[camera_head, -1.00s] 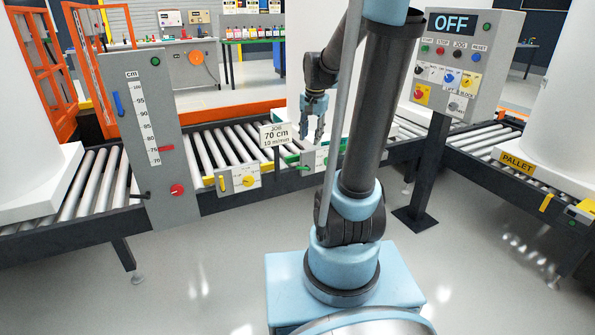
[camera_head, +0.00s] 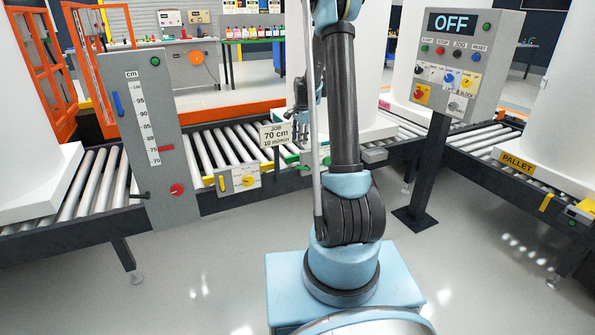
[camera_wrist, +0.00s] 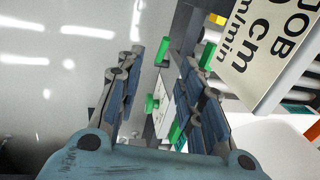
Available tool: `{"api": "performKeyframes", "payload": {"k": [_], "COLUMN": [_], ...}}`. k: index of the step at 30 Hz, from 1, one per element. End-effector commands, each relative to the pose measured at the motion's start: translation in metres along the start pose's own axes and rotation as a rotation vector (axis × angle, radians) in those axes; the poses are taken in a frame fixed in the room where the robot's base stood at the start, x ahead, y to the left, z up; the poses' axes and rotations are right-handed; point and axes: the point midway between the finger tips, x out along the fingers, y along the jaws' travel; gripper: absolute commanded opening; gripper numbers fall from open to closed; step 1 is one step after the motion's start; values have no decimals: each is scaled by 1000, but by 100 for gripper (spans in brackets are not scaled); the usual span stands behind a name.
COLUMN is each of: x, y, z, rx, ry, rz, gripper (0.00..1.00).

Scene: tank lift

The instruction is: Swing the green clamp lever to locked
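In the wrist view my gripper (camera_wrist: 162,57) is open, its two fingers apart with no object gripped. Several green parts show between and beside the fingers: a green block (camera_wrist: 163,50) near the fingertips, a green knob (camera_wrist: 152,104) on a pale plate, and a green bar (camera_wrist: 177,128) partly behind the right finger. I cannot tell for sure which is the clamp lever, nor whether a finger touches it. The lever is mostly hidden there.
The job sign (camera_head: 275,134) stands close left of my gripper; it also looms at the upper right of the wrist view (camera_wrist: 270,45). The OFF control post (camera_head: 433,165) stands right. The front floor is clear.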

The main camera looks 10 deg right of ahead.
Motion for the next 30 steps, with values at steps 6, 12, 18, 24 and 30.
{"api": "performKeyframes", "payload": {"k": [6, 12, 18, 24, 30], "x": [27, 41, 68, 98, 128], "y": [-16, -18, -18, -18, -18], "z": [-6, -7, -7, -6, -6], "rx": [62, 72, 71, 70, 70], "ry": [-2, -3, -2, -2, -2], "rz": [0, 0, 0, 0, 0], "gripper": [35, 35, 35, 35, 35]}}
